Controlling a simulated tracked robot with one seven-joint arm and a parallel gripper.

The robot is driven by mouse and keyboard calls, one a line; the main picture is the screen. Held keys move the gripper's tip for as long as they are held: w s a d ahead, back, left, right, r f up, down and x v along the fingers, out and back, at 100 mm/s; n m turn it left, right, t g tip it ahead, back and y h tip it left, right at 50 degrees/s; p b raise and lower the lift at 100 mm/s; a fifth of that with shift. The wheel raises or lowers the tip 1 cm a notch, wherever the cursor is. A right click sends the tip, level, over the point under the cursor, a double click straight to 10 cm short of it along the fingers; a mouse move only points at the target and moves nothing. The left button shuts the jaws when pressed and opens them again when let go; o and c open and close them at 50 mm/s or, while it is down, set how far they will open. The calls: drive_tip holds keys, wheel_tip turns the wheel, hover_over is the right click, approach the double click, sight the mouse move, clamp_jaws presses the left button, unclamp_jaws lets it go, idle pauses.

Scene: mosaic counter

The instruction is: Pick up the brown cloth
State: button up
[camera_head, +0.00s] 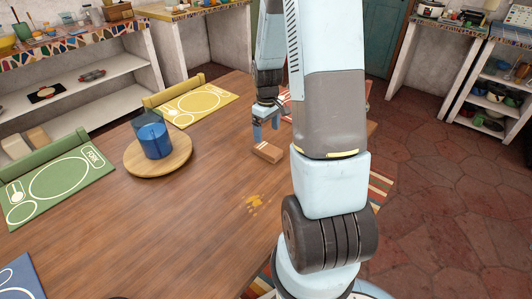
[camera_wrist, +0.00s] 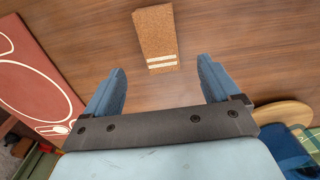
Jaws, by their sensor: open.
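The brown cloth (camera_head: 268,152) lies folded on the wooden table, just beyond the middle of the head view. In the wrist view the cloth (camera_wrist: 154,32) is a narrow brown piece with two pale stripes near its closer end. My gripper (camera_head: 265,131) is above the table by the cloth, fingers pointing down. In the wrist view my gripper (camera_wrist: 162,72) is open and empty, with blue fingers spread wider than the cloth. The cloth lies ahead of the gap between them, apart from both fingers. My arm hides part of the table in the head view.
A round wooden board (camera_head: 158,157) with a blue cup (camera_head: 154,140) stands left of the cloth. A yellow placemat (camera_head: 195,104) and a green placemat (camera_head: 58,178) lie on the table. A red placemat (camera_wrist: 38,70) lies left in the wrist view. Bare table surrounds the cloth.

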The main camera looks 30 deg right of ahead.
sight(267, 148)
drive_tip(key=shift+s+f, duration=0.1)
drive_tip(key=shift+f, duration=4.1)
drive_tip(key=c, duration=1.2)
drive_tip(key=shift+r, duration=0.1)
